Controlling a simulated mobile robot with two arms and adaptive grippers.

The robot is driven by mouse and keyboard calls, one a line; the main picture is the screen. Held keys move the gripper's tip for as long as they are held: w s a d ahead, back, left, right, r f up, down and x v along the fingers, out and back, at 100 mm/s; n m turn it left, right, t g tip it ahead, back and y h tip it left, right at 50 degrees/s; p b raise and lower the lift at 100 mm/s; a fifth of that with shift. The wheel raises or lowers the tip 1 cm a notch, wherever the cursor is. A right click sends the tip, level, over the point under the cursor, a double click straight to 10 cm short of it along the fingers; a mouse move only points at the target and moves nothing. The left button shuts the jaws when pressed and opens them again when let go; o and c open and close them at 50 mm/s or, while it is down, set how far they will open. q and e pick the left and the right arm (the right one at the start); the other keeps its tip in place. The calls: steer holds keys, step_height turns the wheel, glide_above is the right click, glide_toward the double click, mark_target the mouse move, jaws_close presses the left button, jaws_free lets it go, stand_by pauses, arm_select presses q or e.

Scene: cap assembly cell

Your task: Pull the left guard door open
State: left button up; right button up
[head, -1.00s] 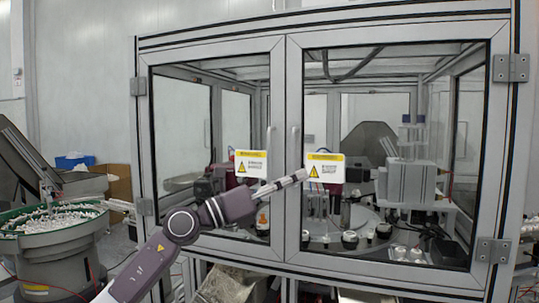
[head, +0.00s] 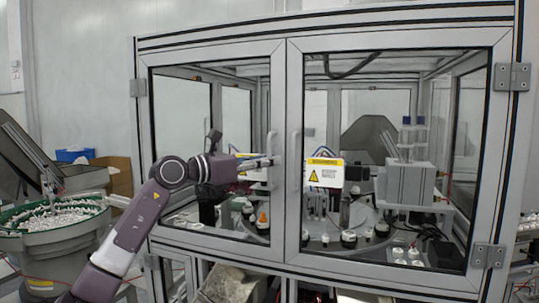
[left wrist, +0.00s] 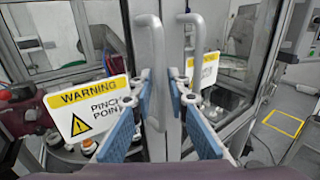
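The left guard door (head: 277,85) is a framed clear panel and stands closed beside the right door. Its grey vertical handle (head: 271,143) is near the door's right edge; the handle also shows in the left wrist view (left wrist: 157,55). My left gripper (head: 274,160) is at this handle. In the left wrist view, its blue-padded fingers (left wrist: 160,82) are apart, with the handle's lower part between them. Whether either pad touches the handle is unclear. My right gripper is not in view.
The right door (head: 400,260) has its own handle (left wrist: 193,45) close beside. Yellow warning labels, such as the right door's (head: 325,174), are on the panels. A green-rimmed bowl feeder (head: 45,240) stands left of the cell. A rotary table with machinery is behind the doors.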

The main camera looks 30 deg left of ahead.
arm_select(q)
steer(key=shift+w, duration=0.2)
steer(key=shift+c, duration=0.2)
jaws_close()
steer(key=shift+f, duration=0.1)
